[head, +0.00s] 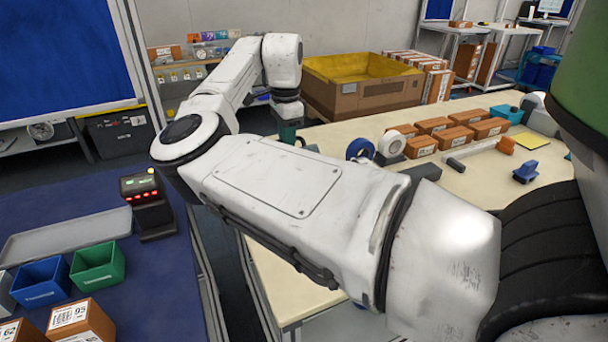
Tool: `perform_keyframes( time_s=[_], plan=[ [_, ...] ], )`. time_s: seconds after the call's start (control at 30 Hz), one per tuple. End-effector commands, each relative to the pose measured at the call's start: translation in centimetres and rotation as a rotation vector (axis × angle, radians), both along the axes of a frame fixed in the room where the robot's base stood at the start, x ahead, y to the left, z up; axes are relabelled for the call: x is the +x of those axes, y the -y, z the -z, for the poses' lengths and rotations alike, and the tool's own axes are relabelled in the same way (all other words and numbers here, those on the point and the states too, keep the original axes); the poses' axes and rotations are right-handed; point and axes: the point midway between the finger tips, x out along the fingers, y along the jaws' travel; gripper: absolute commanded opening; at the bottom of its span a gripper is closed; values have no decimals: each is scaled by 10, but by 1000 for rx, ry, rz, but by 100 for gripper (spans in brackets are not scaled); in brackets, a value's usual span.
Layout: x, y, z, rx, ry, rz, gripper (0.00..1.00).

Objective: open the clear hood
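I cannot make out a clear hood in the head view. My gripper (288,128) hangs below my wrist near the far left part of the cream table. Only its upper part shows. Its fingertips are hidden behind my own white arm, so I cannot see whether they are open or shut, or whether they touch anything. My arm also covers much of the middle of the view.
The cream table (470,186) holds several brown boxes (422,146), tape rolls (391,145) and a blue tool (525,171). A large cardboard bin (362,100) stands behind. On the blue left table are a black button box (148,205), grey tray (65,240) and bins (97,265).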

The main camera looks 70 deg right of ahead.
Motion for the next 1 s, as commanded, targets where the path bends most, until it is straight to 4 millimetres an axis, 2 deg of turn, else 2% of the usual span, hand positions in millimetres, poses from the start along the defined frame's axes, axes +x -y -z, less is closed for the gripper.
perform_keyframes(
  time_s=[0.03,0.37,0.7,1.0],
  plan=[
    [1,2,7,12,-5,-1,12],
    [9,10,12,13,-5,0,12],
    [23,27,20,9,-4,0,12],
    [25,29,20,6,-1,0,12]
  ],
)
